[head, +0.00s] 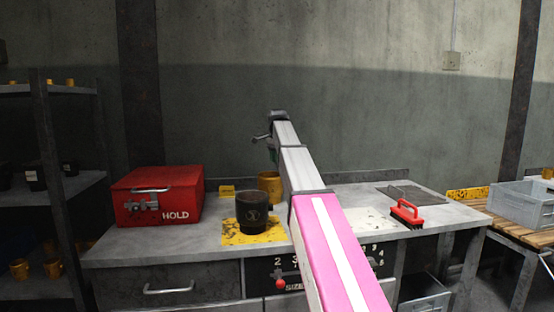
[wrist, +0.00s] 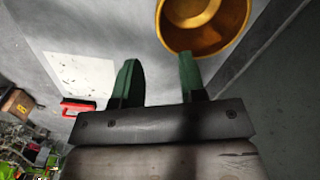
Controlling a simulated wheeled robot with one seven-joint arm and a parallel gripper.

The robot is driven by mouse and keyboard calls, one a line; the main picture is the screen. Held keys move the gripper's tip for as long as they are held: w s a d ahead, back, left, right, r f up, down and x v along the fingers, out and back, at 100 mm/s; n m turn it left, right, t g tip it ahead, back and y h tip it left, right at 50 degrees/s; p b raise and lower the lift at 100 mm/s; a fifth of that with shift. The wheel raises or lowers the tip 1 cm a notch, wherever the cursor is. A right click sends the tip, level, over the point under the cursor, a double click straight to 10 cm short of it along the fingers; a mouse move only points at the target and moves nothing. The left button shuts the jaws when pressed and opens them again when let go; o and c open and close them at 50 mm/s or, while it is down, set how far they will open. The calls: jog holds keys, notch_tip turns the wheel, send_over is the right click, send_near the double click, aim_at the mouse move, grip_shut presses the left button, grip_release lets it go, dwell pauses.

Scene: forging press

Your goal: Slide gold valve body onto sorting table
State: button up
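The gold valve body (head: 269,184) is a hollow, round, cup-like part. In the head view it stands toward the back of the grey sorting table (head: 205,238), partly hidden by a dark pot and my arm. In the wrist view the valve body (wrist: 205,22) shows its open end at the top, cut by the frame edge. My gripper (wrist: 158,75) has two green fingers spread apart with nothing between them. The right fingertip overlaps the valve body's rim in the picture; contact cannot be told. In the head view my gripper (head: 271,153) is small, above the valve body.
A dark pot (head: 252,212) stands on a yellow mat (head: 236,238) in front of the valve body. A red HOLD box (head: 158,196) is at left. A red brush (head: 407,212) and dark mesh (head: 406,193) lie at right. A low ledge (head: 370,175) runs along the back.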

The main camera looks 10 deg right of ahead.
send_over(277, 197)
jog(key=f, duration=1)
jog(key=shift+w+d+f, duration=0.1)
jog(key=shift+w+f, duration=0.1)
jog(key=shift+f, duration=0.05)
grip_shut()
dwell(1.1)
